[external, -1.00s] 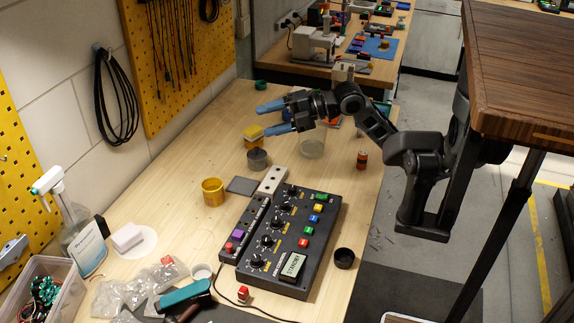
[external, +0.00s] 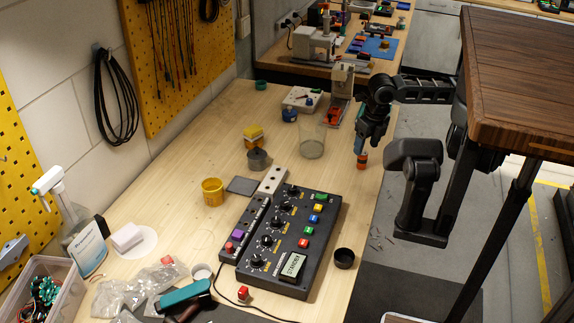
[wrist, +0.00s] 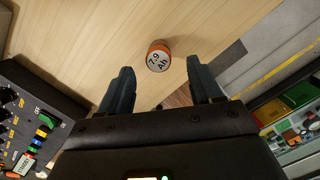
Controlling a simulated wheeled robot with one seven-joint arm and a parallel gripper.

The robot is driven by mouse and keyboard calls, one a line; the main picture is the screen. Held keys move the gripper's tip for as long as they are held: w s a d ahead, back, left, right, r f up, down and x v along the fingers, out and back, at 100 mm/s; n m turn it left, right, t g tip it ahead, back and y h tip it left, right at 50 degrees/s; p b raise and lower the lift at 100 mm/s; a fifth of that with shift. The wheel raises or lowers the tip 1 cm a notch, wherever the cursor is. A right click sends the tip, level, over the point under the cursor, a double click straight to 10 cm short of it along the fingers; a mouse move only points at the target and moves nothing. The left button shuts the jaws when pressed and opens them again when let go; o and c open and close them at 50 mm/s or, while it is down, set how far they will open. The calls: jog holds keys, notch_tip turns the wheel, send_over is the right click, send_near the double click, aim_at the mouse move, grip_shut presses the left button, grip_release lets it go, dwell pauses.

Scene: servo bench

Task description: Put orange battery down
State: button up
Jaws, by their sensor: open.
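The orange battery (external: 361,161) stands upright on the wooden bench near its right edge. In the wrist view I see its round end (wrist: 158,60), marked "7.9 Ah", with an orange rim. My gripper (external: 359,146) points down just above the battery, and its blue fingers partly overlap it in the external view. In the wrist view my gripper (wrist: 159,72) is open, with one finger on each side and the battery just beyond the fingertips, between them. No contact between fingers and battery shows.
A clear glass jar (external: 311,140) stands left of my gripper. The black control panel (external: 290,245) lies toward the front, with a dark round cup (external: 344,258) beside it. Bare bench surrounds the battery, and the bench edge is close on its right.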

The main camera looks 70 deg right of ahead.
aim_at(363, 153)
jog(key=f, duration=0.4)
jog(key=w+f, duration=0.1)
jog(key=f, duration=0.1)
jog(key=shift+d+f, duration=0.2)
jog(key=shift+d, duration=0.1)
jog(key=shift+c, duration=0.3)
grip_shut()
